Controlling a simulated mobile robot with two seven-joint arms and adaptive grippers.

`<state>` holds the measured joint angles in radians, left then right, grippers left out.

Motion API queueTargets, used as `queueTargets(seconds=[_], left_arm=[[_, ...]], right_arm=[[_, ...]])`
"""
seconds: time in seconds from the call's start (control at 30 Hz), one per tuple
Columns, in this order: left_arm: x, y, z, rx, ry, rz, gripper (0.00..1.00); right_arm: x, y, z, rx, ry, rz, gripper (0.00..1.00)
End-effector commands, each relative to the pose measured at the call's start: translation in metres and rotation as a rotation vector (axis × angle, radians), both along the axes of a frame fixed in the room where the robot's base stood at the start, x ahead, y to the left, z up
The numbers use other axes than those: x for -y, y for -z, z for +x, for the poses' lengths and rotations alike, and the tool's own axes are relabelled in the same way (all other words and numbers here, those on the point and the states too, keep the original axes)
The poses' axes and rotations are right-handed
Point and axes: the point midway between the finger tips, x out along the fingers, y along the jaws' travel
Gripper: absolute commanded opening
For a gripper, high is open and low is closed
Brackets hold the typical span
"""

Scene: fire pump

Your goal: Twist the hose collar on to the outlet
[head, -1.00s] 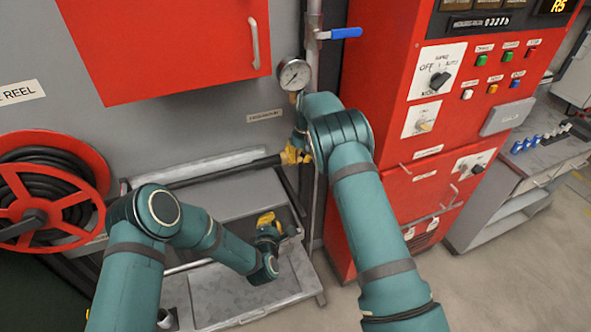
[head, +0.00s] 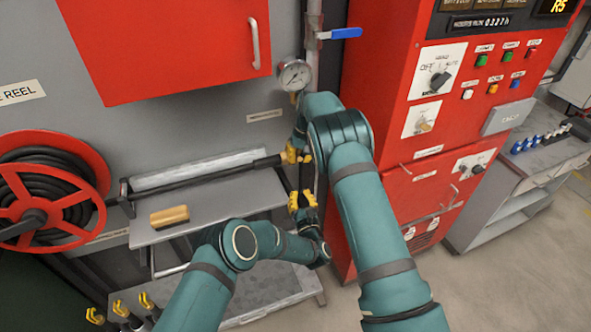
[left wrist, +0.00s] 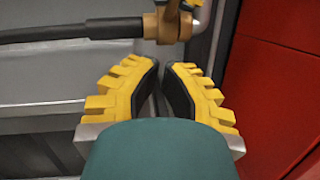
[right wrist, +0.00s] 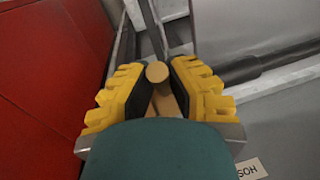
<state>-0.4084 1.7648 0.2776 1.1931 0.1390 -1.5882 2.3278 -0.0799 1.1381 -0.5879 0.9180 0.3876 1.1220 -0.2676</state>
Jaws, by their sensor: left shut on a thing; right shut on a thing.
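The brass hose collar (left wrist: 165,25) sits at the right end of the dark hose (left wrist: 60,30), against the pale metal outlet (left wrist: 197,22); I cannot tell whether it is threaded on. My right gripper (head: 298,155) is shut on the collar from above. In the right wrist view a round brass end (right wrist: 157,72) of it shows between the pads. My left gripper (head: 306,198) is just below the collar, apart from it, pointing up. In the left wrist view its fingers (left wrist: 164,80) are nearly together; what they hold is too dark to make out.
A vertical pipe with a gauge (head: 294,75) and blue lever (head: 340,33) rises behind. The red control cabinet (head: 400,200) stands close on the right. The red hose reel (head: 95,180) is at left.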

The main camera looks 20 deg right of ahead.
Motion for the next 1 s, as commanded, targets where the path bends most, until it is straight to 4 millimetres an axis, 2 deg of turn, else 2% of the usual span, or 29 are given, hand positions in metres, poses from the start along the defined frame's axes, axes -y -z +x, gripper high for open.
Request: queueTargets(seconds=[0.1,0.3,0.4,0.63,1.0], left_arm=[[0.003,-0.005,0.022,0.003,-0.001,0.001,0.00],[0.005,-0.010,0.053,0.002,-0.001,0.002,0.00],[0.009,-0.024,0.062,0.003,0.001,0.001,0.00],[0.012,-0.041,0.074,0.000,0.001,0.003,0.00],[0.012,-0.043,0.075,0.000,0.000,0.003,0.00]], right_arm=[[0.000,0.003,-0.002,-0.009,0.000,0.001,0.00],[0.000,0.003,-0.002,-0.009,0.000,0.001,0.00],[0.000,0.003,-0.002,-0.009,0.000,0.001,0.00],[0.000,0.003,-0.002,-0.009,0.000,0.001,0.00],[0.000,0.003,-0.002,-0.009,0.000,0.001,0.00]])
